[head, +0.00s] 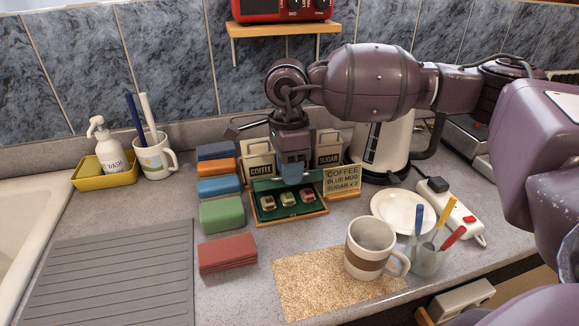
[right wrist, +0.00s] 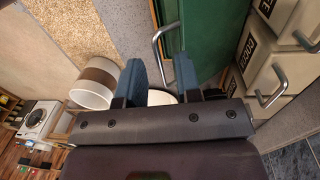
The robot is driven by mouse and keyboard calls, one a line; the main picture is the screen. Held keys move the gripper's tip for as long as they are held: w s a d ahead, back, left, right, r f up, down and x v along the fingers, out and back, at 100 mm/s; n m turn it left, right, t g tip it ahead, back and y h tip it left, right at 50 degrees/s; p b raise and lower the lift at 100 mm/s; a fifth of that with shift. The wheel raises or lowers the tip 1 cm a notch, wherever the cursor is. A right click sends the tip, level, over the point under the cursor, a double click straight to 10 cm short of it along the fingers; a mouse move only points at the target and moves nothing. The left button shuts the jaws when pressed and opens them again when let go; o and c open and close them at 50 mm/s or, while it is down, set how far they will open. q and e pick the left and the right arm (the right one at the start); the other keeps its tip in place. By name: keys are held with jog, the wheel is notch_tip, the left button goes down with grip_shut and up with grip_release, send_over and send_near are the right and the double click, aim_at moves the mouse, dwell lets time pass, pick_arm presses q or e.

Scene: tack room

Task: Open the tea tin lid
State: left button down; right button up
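A shallow wooden-edged box with a green inside (head: 262,217) stands in front of the canisters; three small items lie in it. A green panel (head: 262,185) stands at its back, partly hidden by my gripper. I take this box for the tea tin; I read no tea label. In the right wrist view a plain green surface (right wrist: 207,35) carries a metal bar handle (right wrist: 155,42). My right gripper (head: 292,178) points down at the green panel. Its blue fingers (right wrist: 158,75) are apart, with the handle just beyond them; I see nothing held. My left gripper is out of view.
Cream canisters marked COFFEE (head: 259,166) and SUGAR (head: 328,154) stand close behind. A striped mug (head: 366,248), a white plate (head: 400,208) and a pen cup (head: 428,262) stand in front right. Several coloured blocks (head: 222,215) line the left.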

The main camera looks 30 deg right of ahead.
grip_shut()
